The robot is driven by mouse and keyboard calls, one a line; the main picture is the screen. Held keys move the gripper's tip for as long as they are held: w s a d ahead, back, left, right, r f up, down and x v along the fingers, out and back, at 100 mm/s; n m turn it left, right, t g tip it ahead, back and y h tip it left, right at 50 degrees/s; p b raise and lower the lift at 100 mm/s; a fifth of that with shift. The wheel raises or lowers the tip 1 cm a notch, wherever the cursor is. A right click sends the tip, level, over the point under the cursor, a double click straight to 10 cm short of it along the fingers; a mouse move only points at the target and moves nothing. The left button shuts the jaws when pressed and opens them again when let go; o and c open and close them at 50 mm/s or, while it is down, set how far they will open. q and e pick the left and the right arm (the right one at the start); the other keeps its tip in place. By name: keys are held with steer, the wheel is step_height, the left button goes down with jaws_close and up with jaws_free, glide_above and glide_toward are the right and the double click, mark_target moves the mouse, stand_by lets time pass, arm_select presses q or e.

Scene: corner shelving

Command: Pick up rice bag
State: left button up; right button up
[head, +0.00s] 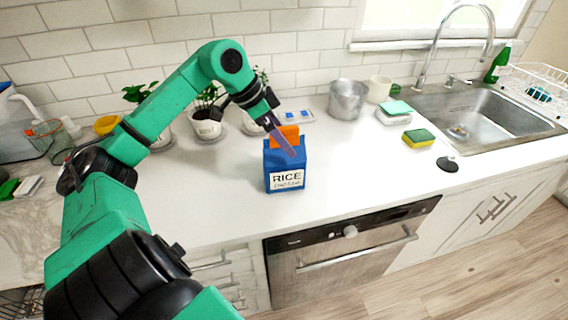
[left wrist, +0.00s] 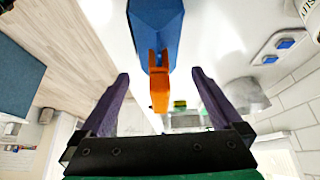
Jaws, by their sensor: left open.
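The rice bag (head: 286,172) is a blue upright packet with a white "RICE" label and an orange top piece (head: 289,132). It stands on the white counter near the front edge, above the oven. My left gripper (head: 291,151) reaches in from the left at the bag's top. In the left wrist view, the gripper (left wrist: 160,74) is open, with purple fingers on either side of the orange piece (left wrist: 158,88). The blue bag (left wrist: 156,30) extends beyond the fingertips, and gaps show on both sides. Whether a finger touches it is unclear. My right gripper is in neither view.
Potted plants (head: 206,124) stand behind the bag by the tiled wall. A metal pot (head: 347,99), a white cup (head: 379,90) and a yellow-green sponge (head: 418,137) are to the right, before the sink (head: 478,112).

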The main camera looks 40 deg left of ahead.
mark_target(284, 162)
arm_select(q)
steer(key=p+x, duration=0.1)
steer(key=x, duration=0.3)
steer(key=shift+s+d+r+p, duration=0.1)
steer(key=shift+d+p, duration=0.05)
steer(key=shift+p, duration=0.2)
steer(key=shift+f, duration=0.2)
steer(key=c, duration=1.4)
steer(key=shift+r, duration=0.1)
jaws_close()
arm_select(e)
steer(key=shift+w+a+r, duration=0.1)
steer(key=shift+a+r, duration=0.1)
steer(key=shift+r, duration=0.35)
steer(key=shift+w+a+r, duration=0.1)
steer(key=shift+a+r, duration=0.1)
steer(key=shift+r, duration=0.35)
